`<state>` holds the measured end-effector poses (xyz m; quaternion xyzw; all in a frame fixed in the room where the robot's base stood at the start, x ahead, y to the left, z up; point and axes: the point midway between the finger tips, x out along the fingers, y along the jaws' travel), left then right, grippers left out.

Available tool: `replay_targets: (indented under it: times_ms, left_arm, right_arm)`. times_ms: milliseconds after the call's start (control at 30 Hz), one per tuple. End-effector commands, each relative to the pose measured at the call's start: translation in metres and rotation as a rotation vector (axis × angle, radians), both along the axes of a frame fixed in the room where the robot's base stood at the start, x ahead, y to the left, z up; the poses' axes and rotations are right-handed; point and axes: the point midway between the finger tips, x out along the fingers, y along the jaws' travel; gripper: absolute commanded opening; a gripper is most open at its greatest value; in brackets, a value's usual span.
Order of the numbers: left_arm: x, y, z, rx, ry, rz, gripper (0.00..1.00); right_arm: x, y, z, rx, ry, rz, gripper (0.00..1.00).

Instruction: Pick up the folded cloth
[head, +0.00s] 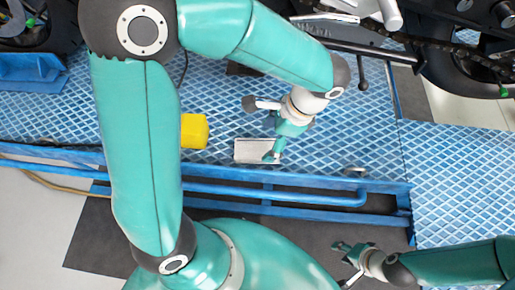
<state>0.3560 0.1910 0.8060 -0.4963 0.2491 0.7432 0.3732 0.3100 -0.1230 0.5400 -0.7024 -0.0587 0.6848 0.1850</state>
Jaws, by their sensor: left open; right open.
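A flat, pale grey rectangle (249,148), which looks like the folded cloth, lies on the blue diamond-plate platform near its front edge. My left gripper (262,130) is open at this rectangle. One finger reaches over its right part and hides some of it; the other finger is out to the upper left, beyond the far edge. I cannot tell whether the finger touches it. My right gripper (342,265) is open and empty at the lower right, over the dark floor mat in front of the platform.
A yellow block (194,131) stands on the platform just left of the rectangle, partly behind my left arm. A small metal ring-like part (355,170) lies to the right. Blue rails (270,190) run along the front edge. Motorcycle parts (375,45) stand behind. The right platform (465,170) is clear.

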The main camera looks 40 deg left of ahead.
Motion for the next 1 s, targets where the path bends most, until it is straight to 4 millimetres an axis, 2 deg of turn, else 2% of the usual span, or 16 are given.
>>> replay_targets:
  times_ms: [400,667,700,767,933,1000]
  left_arm:
    - [-0.011,0.019,-0.044,0.002,0.003,0.002,0.83]
    - [-0.011,0.021,-0.047,0.000,0.000,0.002,0.83]
    - [-0.011,0.021,-0.047,0.000,0.000,0.002,0.82]
    - [-0.011,0.021,-0.047,0.000,0.000,0.002,0.72]
    - [-0.011,0.021,-0.046,0.000,0.000,0.002,0.43]
    - [-0.011,0.021,-0.046,0.000,0.000,0.002,0.41]
  right_arm:
    - [0.000,0.000,-0.008,0.000,0.000,0.000,0.41]
    - [0.000,0.000,-0.008,0.000,0.000,0.000,0.41]
    - [0.000,0.000,-0.008,0.000,0.000,0.000,0.41]
    - [0.000,0.000,-0.008,0.000,0.000,0.000,0.41]
    - [0.000,0.000,-0.008,0.000,0.000,0.000,0.41]
    - [0.000,0.000,-0.008,0.000,0.000,0.000,0.41]
